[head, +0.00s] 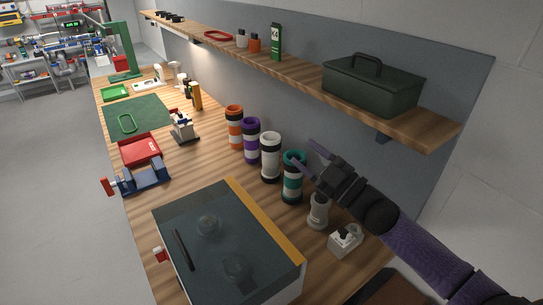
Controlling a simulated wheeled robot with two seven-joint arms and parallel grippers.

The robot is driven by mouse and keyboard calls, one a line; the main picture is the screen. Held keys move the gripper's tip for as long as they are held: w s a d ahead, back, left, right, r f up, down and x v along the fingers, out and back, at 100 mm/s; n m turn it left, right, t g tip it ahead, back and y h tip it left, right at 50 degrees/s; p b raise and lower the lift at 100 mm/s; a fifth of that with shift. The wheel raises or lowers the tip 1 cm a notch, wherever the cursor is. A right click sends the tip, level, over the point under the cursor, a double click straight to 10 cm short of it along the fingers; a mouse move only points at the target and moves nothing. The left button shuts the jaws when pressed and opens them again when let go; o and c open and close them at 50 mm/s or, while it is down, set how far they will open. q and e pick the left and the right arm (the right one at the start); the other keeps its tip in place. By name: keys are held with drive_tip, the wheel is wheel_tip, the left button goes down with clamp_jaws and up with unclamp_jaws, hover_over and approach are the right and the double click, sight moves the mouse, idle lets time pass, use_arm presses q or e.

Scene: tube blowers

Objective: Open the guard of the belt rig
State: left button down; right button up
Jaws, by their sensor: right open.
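The belt rig (285,291) stands at the near front of the wooden bench. Its guard (215,250) is a dark see-through lid lying flat over the top, closed. Two round shapes show dimly beneath it. A black bar handle (183,250) sits near the guard's left edge, and a yellow-orange strip (268,222) runs along the far right edge. My right gripper (304,153) is open and empty, in front of the back panel near the teal-and-white tube, up and to the right of the rig. My left gripper is out of view.
Several banded tubes stand in a row behind the rig, with the teal one (292,185) nearest. A grey bottle (318,211) and a small white box (345,240) stand right of it. A shelf (300,77) with a green toolbox (372,87) overhangs the bench. A blue vise (147,177) lies beyond the rig.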

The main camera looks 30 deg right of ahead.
wheel_tip(320, 180, down, 4)
drive_tip(key=b, duration=0.3)
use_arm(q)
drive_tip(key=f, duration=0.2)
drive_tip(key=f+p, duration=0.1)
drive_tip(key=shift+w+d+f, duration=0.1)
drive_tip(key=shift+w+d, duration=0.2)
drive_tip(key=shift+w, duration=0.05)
use_arm(e)
drive_tip(key=x, duration=1)
drive_tip(key=shift+w+f, duration=0.2)
drive_tip(key=shift+d, duration=0.1)
clamp_jaws()
